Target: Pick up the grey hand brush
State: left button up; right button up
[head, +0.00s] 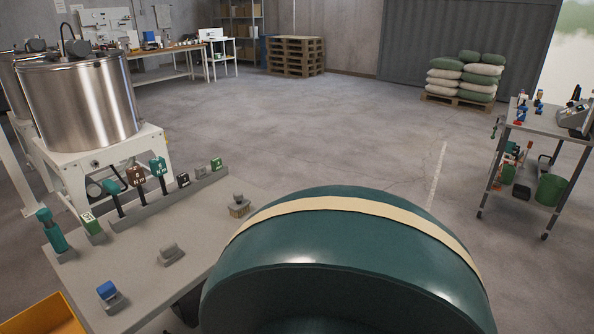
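The small grey hand brush (239,207), with tan bristles on its underside, is near the right edge of the light grey table (215,231) at the lower left. Its bristles face down and its grey back is up. Neither of my grippers shows in the head view, so I cannot tell where they are relative to the brush.
A grey block-like item (171,253) and a blue-topped item (109,293) are on the same table. A rack (160,207) of labelled green, brown and dark tools lies along its far side. A steel tank (82,100) stands behind. A grey cart (546,127) is at right. Open floor lies beyond.

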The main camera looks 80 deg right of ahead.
aim_at(241, 205)
jog(key=z, duration=2.05)
jog(key=u, duration=3.95)
jog(key=z, duration=3.6)
